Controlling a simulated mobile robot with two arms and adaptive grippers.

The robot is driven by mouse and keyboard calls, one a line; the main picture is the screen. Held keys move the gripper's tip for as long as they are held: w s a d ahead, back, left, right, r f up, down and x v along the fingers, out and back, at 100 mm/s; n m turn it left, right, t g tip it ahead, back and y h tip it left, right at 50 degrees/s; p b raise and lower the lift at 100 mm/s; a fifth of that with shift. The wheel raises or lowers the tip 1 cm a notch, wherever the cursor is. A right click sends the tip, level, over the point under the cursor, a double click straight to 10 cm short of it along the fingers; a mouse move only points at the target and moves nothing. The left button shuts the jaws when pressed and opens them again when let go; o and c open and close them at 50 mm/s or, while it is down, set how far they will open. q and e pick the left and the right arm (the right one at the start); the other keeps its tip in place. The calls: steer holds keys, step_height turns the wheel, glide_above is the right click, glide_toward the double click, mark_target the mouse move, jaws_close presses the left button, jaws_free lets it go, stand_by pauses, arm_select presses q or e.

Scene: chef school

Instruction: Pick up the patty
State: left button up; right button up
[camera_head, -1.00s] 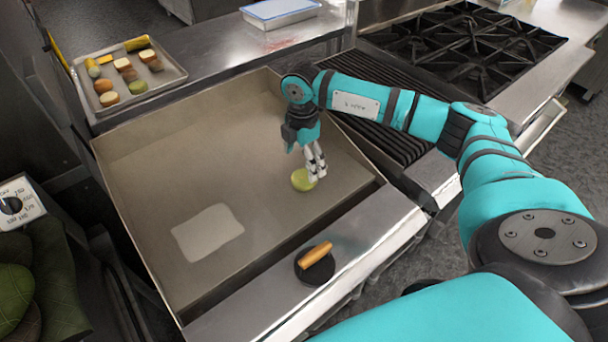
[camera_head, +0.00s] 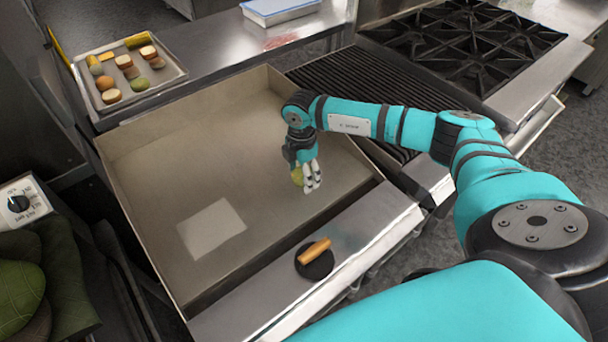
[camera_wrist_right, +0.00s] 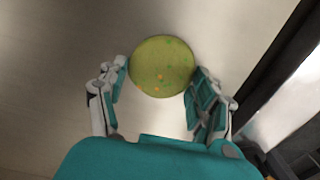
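The patty is a round green-yellow disc with orange and green specks. In the head view the patty (camera_head: 297,176) shows at the left side of my right gripper (camera_head: 308,184), over the right part of the griddle (camera_head: 195,135), partly hidden by the fingers. In the right wrist view the patty (camera_wrist_right: 162,67) lies between the two finger sides of the right gripper (camera_wrist_right: 161,78), which touch its left and right edges. I cannot tell whether it is clear of the griddle surface. My left gripper is not in view.
A tray (camera_head: 128,104) of buns and other food stands at the back left. A round black press (camera_head: 312,268) with a wooden handle lies on the front ledge. A ridged grill (camera_head: 390,95) and a burner stove (camera_head: 450,45) are at the right. The griddle's left is free.

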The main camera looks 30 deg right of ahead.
mark_target(301, 174)
steer(key=c, duration=0.7)
steer(key=shift+c, duration=0.2)
step_height(301, 174, up, 9)
steer(key=shift+r+b, duration=0.1)
steer(key=shift+b, duration=1.1)
steer(key=shift+r, duration=0.45)
